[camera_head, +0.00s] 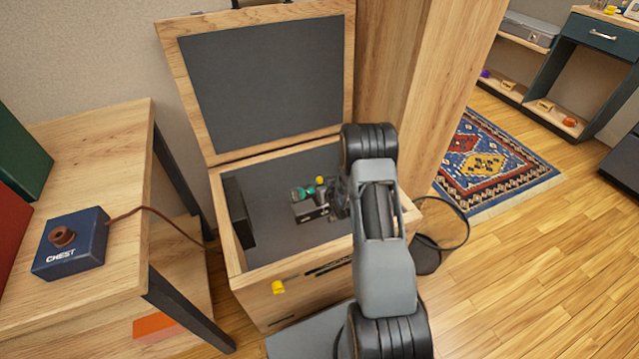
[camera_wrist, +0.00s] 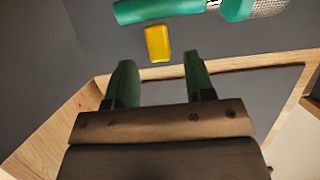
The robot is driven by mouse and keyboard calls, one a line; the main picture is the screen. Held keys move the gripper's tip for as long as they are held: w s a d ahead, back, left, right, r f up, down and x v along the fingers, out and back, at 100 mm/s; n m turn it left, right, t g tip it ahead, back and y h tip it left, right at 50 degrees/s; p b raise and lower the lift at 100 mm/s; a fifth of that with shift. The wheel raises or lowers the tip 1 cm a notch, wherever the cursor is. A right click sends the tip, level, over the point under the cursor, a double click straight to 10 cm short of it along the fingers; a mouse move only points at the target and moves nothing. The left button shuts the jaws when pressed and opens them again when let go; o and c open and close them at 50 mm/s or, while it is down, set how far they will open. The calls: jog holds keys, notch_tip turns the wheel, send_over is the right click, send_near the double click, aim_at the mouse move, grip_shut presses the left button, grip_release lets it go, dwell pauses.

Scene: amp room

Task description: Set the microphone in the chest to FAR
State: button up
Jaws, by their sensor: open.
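The wooden chest (camera_head: 245,270) stands with its dark-lined lid (camera_head: 262,85) raised. The microphone, with a teal body (camera_wrist: 160,8) and silver mesh head (camera_wrist: 267,8), shows at the top of the wrist view, partly cut off. A yellow piece (camera_wrist: 158,43) shows just below its body; I cannot tell whether they are joined. A yellow spot (camera_head: 320,180) also shows inside the chest in the head view. My gripper (camera_wrist: 158,60) is open, its two dark green fingers apart, reaching down into the chest. The yellow piece appears just beyond the fingertips, in line with the gap, not gripped.
A wooden table (camera_head: 95,130) at the left bears a blue box marked CHEST (camera_head: 70,245) with a brown knob and cable. A yellow knob (camera_head: 278,287) is on the chest front. A mesh bin (camera_head: 440,235) stands right of the chest. A rug (camera_head: 490,165) lies beyond.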

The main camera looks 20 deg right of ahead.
aim_at(320, 181)
jog(key=shift+b+x, duration=0.45)
jog(key=shift+x, duration=1.7)
grip_shut()
